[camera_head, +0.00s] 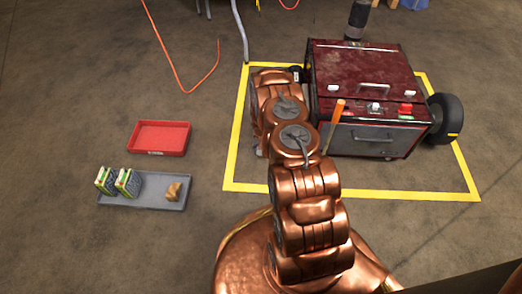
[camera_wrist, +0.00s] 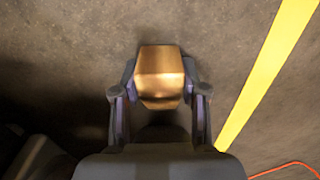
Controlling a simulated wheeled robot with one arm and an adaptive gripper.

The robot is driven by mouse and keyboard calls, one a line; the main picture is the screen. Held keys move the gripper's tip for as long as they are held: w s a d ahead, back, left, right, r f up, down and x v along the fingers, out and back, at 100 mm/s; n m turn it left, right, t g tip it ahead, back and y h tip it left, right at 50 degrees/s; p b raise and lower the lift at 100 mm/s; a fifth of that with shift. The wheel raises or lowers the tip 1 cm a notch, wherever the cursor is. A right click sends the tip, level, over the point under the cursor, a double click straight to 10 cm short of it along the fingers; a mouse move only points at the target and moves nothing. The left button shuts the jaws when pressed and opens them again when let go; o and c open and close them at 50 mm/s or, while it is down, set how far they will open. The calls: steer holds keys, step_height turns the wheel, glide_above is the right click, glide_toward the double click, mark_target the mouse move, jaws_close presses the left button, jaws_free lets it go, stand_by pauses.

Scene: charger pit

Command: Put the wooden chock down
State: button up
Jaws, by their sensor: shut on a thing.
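The wooden chock (camera_wrist: 160,74) is a golden-brown block with bevelled edges, seen in the wrist view. My gripper (camera_wrist: 159,92) is shut on it, with one finger against each side. Bare concrete floor shows around the chock; I cannot tell how high it is above the floor. In the head view my copper arm hides my gripper and the held chock.
A yellow floor line (camera_head: 232,150) frames the dark red wheeled machine (camera_head: 350,75); it also runs along the right of the wrist view (camera_wrist: 265,75). At left are a red tray (camera_head: 159,151) and a grey tray (camera_head: 144,204) holding two boxes and a tan lump (camera_head: 174,190).

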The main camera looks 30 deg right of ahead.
steer(key=o, duration=1.2)
steer(key=shift+f, duration=0.1)
